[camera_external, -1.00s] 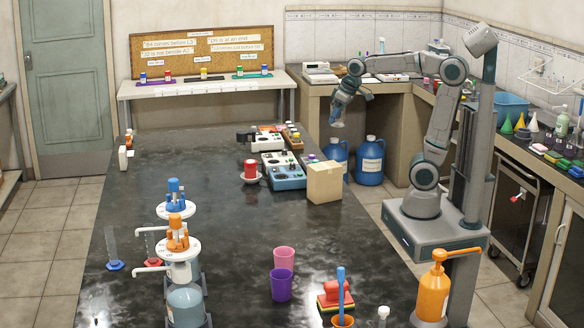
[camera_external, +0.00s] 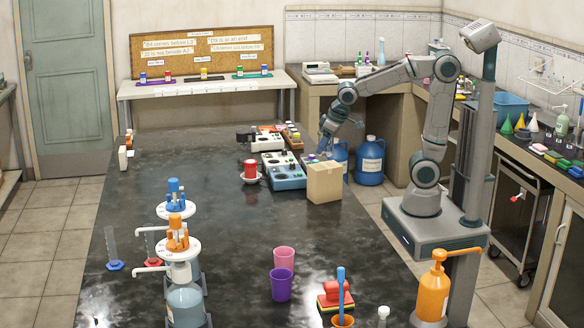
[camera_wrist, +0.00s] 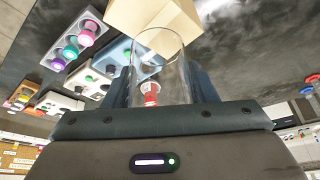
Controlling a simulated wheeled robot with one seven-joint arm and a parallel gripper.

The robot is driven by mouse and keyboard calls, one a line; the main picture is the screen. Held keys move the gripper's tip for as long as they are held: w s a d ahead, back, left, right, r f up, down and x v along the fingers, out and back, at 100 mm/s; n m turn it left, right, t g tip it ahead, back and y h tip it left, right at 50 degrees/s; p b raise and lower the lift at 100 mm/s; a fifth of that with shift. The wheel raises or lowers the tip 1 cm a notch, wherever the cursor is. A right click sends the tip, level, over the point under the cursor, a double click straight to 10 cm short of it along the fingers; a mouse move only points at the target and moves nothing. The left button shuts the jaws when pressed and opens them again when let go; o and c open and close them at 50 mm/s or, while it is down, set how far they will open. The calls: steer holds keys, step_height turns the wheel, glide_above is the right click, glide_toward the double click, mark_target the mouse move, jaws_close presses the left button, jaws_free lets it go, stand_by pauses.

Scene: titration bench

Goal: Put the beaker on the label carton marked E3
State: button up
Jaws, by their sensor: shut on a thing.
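My gripper (camera_external: 323,150) is over the right edge of the black bench, just behind the cardboard carton. In the wrist view my gripper (camera_wrist: 161,88) is shut on a clear glass beaker (camera_wrist: 172,48), with dark fingers on either side of it. The beaker can hardly be made out in the external view. A plain brown cardboard carton (camera_external: 325,182) stands on the bench near its right edge; it also shows in the wrist view (camera_wrist: 185,22), close beyond the beaker's rim. I cannot read an E3 mark on anything.
Grey devices with knobs (camera_external: 284,172) stand left of the carton. Blue jugs (camera_external: 370,162) stand on the floor behind. Pink (camera_external: 284,258) and purple cups (camera_external: 280,284) stand nearer. The bench's left middle is clear.

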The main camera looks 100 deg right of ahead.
mark_target(324, 154)
steer(key=shift+f, duration=1.9)
steer(key=shift+f, duration=0.25)
steer(key=o, duration=1)
steer(key=shift+r, duration=0.1)
